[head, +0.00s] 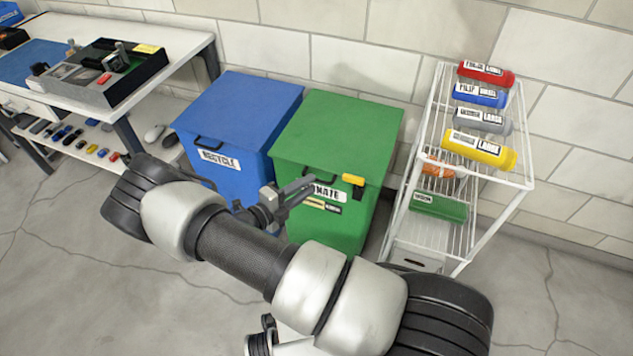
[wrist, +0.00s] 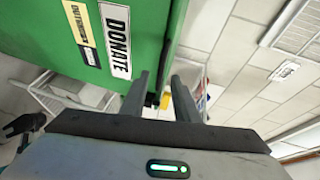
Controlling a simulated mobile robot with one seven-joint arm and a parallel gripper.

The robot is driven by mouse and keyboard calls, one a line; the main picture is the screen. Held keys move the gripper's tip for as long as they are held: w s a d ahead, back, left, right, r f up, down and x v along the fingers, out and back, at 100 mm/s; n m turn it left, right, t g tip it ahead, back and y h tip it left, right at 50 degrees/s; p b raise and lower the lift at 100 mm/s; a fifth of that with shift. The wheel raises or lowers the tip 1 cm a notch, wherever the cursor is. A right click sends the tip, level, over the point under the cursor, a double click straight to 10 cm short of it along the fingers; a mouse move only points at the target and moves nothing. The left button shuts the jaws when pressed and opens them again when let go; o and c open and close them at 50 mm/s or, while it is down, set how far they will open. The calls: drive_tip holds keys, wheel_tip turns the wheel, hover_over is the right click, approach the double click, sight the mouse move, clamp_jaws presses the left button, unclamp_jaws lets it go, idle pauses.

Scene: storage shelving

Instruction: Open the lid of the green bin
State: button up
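The green bin (head: 335,150) stands against the wall with its flat lid (head: 340,125) closed. A "DONATE" label, partly hidden by my gripper, is on its front. A dark handle (head: 320,178) and a yellow piece (head: 353,180) sit at the lid's front edge. My gripper (head: 300,187) is in front of this edge, left of the yellow piece. In the wrist view, the bin's front (wrist: 145,18) fills the upper left, turned sideways. The two fingers (wrist: 162,85) are apart, with the yellow piece (wrist: 167,102) seen between them. I cannot tell whether they touch the handle.
A blue recycle bin (head: 235,110) stands close on the left. A white wire rack (head: 520,170) with several coloured bottles stands on the right. A workbench (head: 175,45) is at the back left. Open floor lies in front.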

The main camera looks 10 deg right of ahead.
drive_tip(key=shift+b+x, duration=0.3)
drive_tip(key=shift+x, duration=2.1)
drive_tip(key=shift+a, duration=0.1)
drive_tip(key=shift+s, duration=0.1)
clamp_jaws()
